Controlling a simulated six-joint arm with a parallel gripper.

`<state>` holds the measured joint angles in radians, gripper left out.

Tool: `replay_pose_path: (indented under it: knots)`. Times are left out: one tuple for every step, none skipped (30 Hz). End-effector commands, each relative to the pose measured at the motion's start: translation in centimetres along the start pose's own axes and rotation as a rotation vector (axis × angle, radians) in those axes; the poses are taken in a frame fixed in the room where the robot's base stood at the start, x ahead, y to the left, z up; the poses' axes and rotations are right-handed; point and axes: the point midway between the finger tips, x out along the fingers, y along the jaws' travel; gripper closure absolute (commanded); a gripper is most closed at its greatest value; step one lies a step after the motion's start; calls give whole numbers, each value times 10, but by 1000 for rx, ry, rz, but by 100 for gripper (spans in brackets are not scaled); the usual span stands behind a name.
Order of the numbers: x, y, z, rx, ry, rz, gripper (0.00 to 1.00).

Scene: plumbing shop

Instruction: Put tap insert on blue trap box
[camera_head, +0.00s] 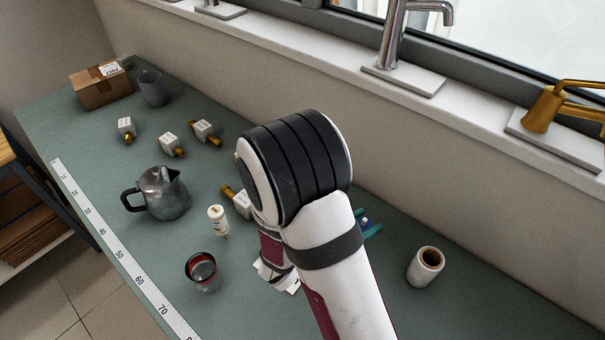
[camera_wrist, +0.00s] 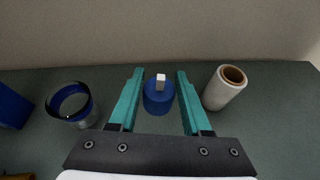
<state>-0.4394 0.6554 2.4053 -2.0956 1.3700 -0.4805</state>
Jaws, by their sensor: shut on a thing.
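The tap insert (camera_wrist: 157,101) is a blue cylinder with a small white stem on top. It stands upright between the teal fingers of my gripper (camera_wrist: 159,88) in the wrist view, and the gripper is shut on it. In the head view, my gripper (camera_head: 370,228) shows only as a bit of teal and blue behind my arm, near the wall side of the bench. A blue box (camera_wrist: 11,106), which may be the trap box, is cut off at the left edge of the wrist view, left of my gripper. My arm hides that area in the head view.
A pitcher (camera_head: 165,195), a red-rimmed jar (camera_head: 203,271) and several white-and-brass fittings (camera_head: 203,130) occupy the bench's left part.

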Motion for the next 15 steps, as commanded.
replay_pose_path:
  knots:
    - [3,18,6,5,1,7,100]
    - [5,32,10,3,4,13,100]
    - [7,50,18,0,6,22,100]
    - [9,64,24,-4,8,30,100]
    - [10,79,32,-7,10,38,100]
    - [12,98,43,-12,12,51,100]
    - [13,112,52,-16,12,63,100]
    - [14,126,62,-20,12,74,100]
    - [14,143,76,-27,11,91,100]
    - [14,154,86,-31,10,102,100]
    - [14,164,96,-36,8,114,100]
    - [14,175,108,-42,4,127,100]
    - [14,182,115,-46,2,136,100]
    - [13,188,121,-50,0,143,100]
    - [12,193,128,-54,-3,151,100]
